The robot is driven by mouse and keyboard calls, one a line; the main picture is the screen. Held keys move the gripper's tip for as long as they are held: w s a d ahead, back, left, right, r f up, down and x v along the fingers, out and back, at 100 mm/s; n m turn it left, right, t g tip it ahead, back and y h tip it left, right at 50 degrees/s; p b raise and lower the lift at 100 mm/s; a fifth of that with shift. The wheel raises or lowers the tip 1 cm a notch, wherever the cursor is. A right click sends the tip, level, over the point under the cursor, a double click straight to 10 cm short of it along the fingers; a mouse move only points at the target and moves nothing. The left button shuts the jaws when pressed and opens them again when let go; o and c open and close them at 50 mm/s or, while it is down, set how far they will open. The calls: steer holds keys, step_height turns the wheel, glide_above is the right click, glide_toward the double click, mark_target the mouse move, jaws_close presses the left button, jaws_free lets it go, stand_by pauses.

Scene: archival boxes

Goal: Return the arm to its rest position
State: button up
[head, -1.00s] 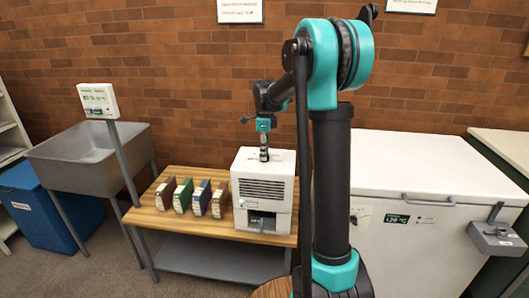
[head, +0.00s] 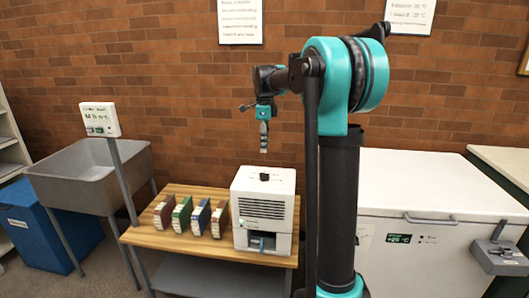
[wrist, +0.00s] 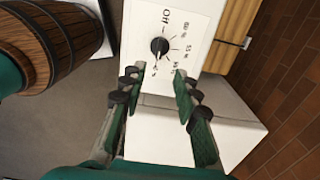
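My gripper (head: 264,140) hangs pointing down above the white machine (head: 264,206), with a clear gap between its tips and the machine's top. In the wrist view my gripper (wrist: 159,74) has its two fingers apart with nothing between them, so it is open and empty. Below the fingers, the wrist view shows the machine's top (wrist: 196,22) with a black dial (wrist: 159,46) and printed marks, including "Off". My arm (head: 345,75) is raised and bent at the elbow, reaching left of its column.
Several archival boxes, red (head: 165,211), green (head: 182,214), blue (head: 201,217) and brown (head: 220,220), stand on the wooden table (head: 170,241) beside the machine. A sink (head: 90,180) and blue bin (head: 52,235) are left. A white chest freezer (head: 430,190) is right.

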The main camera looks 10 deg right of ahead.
steer(key=shift+r, duration=0.1)
steer(key=s+d+f+n+t, duration=0.2)
steer(key=s+f+n, duration=0.8)
steer(key=s, duration=0.5)
steer(key=s+d+f+n+t, duration=0.1)
steer(key=s+f+n+t, duration=0.1)
steer(key=s+f+n, duration=0.9)
steer(key=s+f, duration=0.2)
steer(key=s, duration=0.2)
steer(key=shift+s+d+f+n, duration=0.15)
steer(key=shift+s+d+n, duration=0.15)
steer(key=shift+s+d, duration=0.1)
